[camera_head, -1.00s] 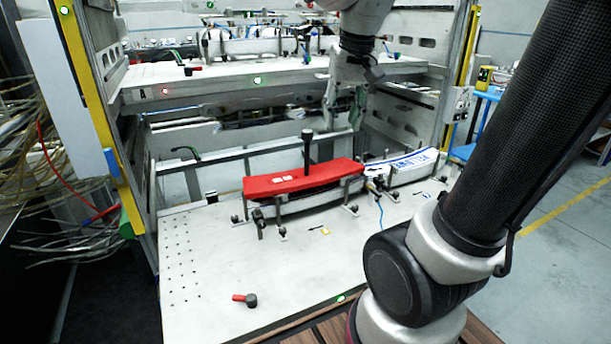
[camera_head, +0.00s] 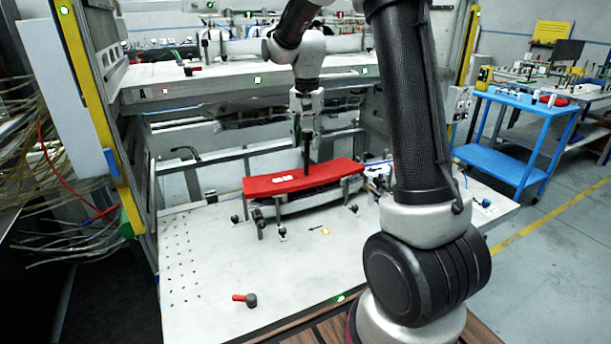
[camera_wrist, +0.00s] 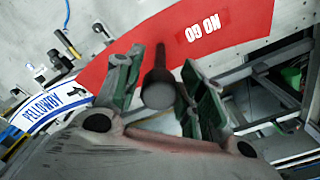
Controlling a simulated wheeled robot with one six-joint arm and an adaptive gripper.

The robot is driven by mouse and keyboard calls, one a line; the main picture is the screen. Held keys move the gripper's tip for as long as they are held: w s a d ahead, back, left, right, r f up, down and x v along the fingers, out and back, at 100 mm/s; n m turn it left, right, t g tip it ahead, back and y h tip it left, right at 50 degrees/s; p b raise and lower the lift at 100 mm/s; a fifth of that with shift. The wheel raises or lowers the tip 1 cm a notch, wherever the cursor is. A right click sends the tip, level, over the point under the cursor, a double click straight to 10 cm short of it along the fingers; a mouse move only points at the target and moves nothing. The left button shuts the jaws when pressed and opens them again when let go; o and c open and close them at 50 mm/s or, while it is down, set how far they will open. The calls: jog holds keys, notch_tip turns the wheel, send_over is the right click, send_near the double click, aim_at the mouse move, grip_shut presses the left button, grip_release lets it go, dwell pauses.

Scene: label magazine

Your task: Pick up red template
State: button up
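The red template (camera_head: 290,182) lies on metal supports on the lower white table. It is a long curved red plate with white lettering, which also shows in the wrist view (camera_wrist: 110,62). A black upright handle (camera_head: 307,162) stands on it near its back edge. My gripper (camera_head: 305,138) is right above the template, pointing down at the handle. In the wrist view my gripper (camera_wrist: 163,62) is open, with the handle (camera_wrist: 158,85) between its fingers and a gap on both sides. The fingertips' exact height along the handle is hard to tell.
A white template with blue lettering (camera_wrist: 55,108) sits beside the red one, mostly hidden by my arm in the head view. An upper shelf (camera_head: 220,92) is close behind my gripper. A small red-handled tool (camera_head: 246,299) lies at the table front. A blue cart (camera_head: 525,135) stands right.

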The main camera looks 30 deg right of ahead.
notch_tip(320, 180, down, 2)
jog(key=shift+f, duration=0.1)
jog(key=shift+c, duration=0.3)
grip_shut()
